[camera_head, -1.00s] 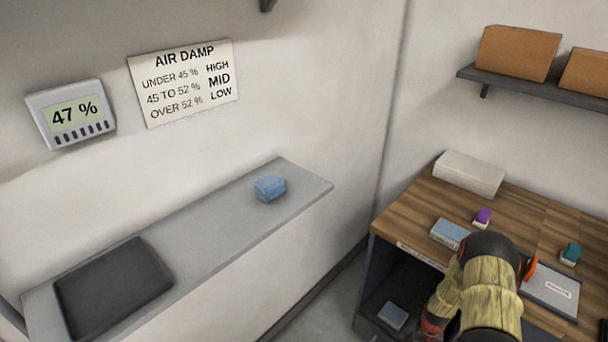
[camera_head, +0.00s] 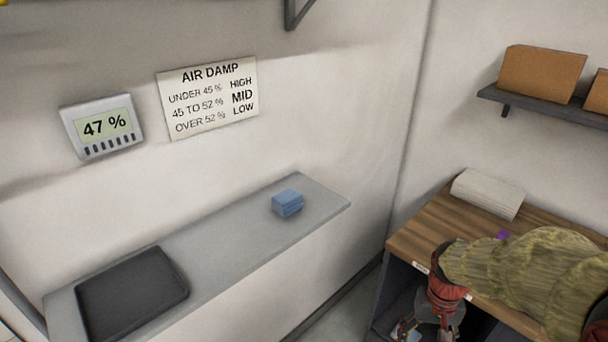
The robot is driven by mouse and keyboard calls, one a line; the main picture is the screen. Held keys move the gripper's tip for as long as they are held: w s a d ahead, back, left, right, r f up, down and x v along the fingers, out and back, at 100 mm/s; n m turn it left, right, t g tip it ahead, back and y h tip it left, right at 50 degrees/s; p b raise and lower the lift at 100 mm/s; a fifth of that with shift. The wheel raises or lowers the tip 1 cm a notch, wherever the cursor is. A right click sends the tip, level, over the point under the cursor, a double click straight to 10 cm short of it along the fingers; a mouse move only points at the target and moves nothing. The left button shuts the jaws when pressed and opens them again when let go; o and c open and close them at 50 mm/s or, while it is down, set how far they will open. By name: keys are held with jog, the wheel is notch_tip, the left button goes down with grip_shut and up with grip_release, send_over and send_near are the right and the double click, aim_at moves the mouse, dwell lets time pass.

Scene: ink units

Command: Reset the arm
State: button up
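My arm (camera_head: 530,265), in a yellowish cover, reaches across the wooden bench at the right. Its red and grey wrist hangs down in front of the bench. My gripper (camera_head: 432,328) is at the lower edge of the picture, by the open bay under the bench top. Its fingers are too dark and cut off to tell whether they are open or shut, or whether they hold anything.
The wooden bench (camera_head: 430,236) bears a white paper stack (camera_head: 488,194); a purple item (camera_head: 503,234) is mostly hidden by my arm. The grey ledge (camera_head: 235,245) holds a blue block (camera_head: 287,203) and black tray (camera_head: 180,283). The wall meter (camera_head: 103,126) reads 47 %.

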jog(key=s+a+r+n+t, duration=0.1)
jog(key=s+a+r+t, duration=0.1)
jog(key=r, duration=0.4)
jog(key=s+a+r+n+t, duration=0.1)
jog(key=s+a+r+t, duration=0.1)
jog(key=a+r, duration=0.3)
jog(key=s+a+r+n+t+p, duration=0.1)
jog(key=s+a+r+t, duration=0.1)
jog(key=r, duration=0.6)
jog(key=shift+s+a+r, duration=0.35)
jog(key=shift+s+a, duration=0.5)
jog(key=shift+a, duration=0.3)
jog(key=shift+o, duration=0.5)
